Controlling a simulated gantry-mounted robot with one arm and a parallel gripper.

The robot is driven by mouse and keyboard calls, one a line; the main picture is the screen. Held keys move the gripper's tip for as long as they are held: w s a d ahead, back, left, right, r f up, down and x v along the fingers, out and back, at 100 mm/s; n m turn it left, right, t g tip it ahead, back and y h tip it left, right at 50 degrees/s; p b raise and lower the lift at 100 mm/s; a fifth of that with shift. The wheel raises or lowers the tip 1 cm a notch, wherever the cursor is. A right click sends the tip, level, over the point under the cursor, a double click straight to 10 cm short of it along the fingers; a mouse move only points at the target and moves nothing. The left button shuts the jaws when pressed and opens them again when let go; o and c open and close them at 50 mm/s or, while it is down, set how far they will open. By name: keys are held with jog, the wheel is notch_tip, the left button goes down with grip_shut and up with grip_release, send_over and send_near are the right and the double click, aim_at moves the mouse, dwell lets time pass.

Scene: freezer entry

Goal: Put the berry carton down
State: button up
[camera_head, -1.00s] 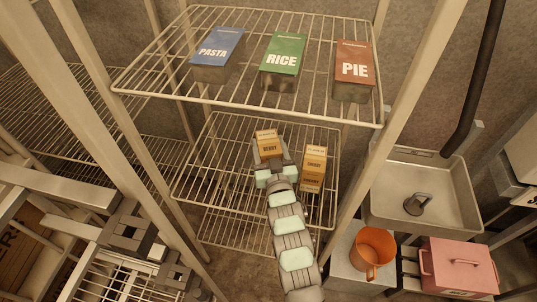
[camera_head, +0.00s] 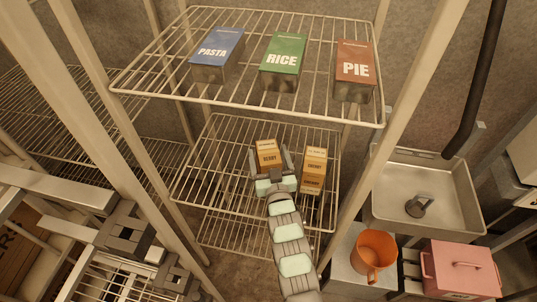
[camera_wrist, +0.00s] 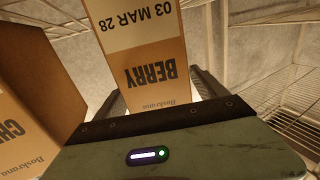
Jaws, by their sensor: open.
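The orange-brown berry carton (camera_head: 268,155) stands upright on the lower wire shelf (camera_head: 215,165), below the top shelf. My gripper (camera_head: 271,168) is open, with one finger on each side of the carton. In the wrist view the berry carton (camera_wrist: 145,65) rises between the spread fingers, its label upside down. A gap shows beside the right finger (camera_wrist: 208,84). The carton's underside is hidden by my gripper.
Cherry-labelled packaging (camera_head: 314,168) stands close to the right of my gripper; its near carton (camera_wrist: 35,85) fills the left of the wrist view. Pasta (camera_head: 217,55), rice (camera_head: 284,60) and pie (camera_head: 354,70) boxes stand on the shelf above. Bare wire lies left of the berry carton.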

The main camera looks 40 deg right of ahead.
jog(key=shift+s+r, duration=0.1)
jog(key=shift+r, duration=0.05)
jog(key=shift+s+a+r, duration=0.1)
jog(key=shift+s+a, duration=0.1)
jog(key=shift+s, duration=0.05)
jog(key=p+v, duration=0.2)
jog(key=v, duration=0.9)
jog(key=shift+p, duration=0.3)
jog(key=shift+s+a, duration=0.1)
